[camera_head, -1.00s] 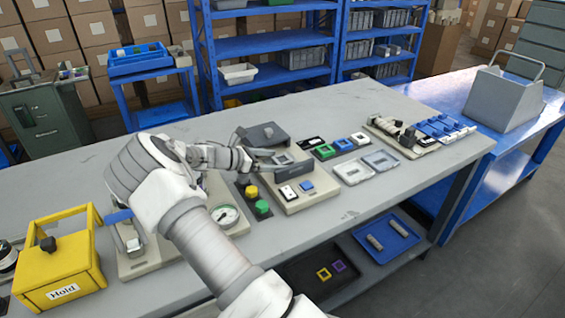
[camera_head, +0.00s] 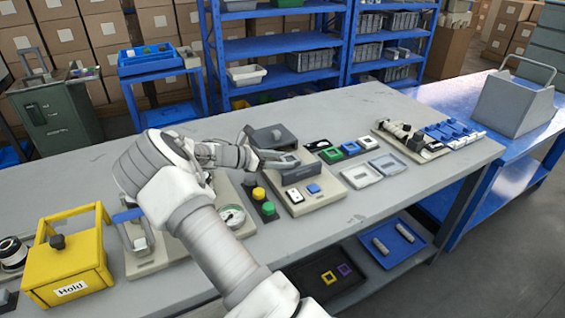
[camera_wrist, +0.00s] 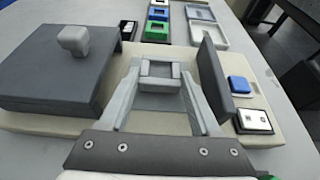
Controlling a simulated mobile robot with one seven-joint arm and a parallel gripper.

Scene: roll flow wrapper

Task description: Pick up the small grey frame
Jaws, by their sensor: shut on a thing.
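The small grey frame (camera_wrist: 160,70) shows in the wrist view between the two fingertips, with a pale rim around a darker middle. My gripper (camera_wrist: 160,82) is shut on it, one light grey finger at each side. In the head view my gripper (camera_head: 276,157) reaches in from the left over the beige base plate (camera_head: 330,200), and the frame (camera_head: 288,160) shows small at its tips. I cannot tell whether the frame touches the surface below it.
A dark grey upright plate (camera_wrist: 214,80) stands close right of my fingers in the wrist view. A dark grey block with a knob (camera_wrist: 60,75) is on the left. Green, blue and white frames (camera_head: 351,149) lie beyond. The yellow box (camera_head: 68,262) stands far left.

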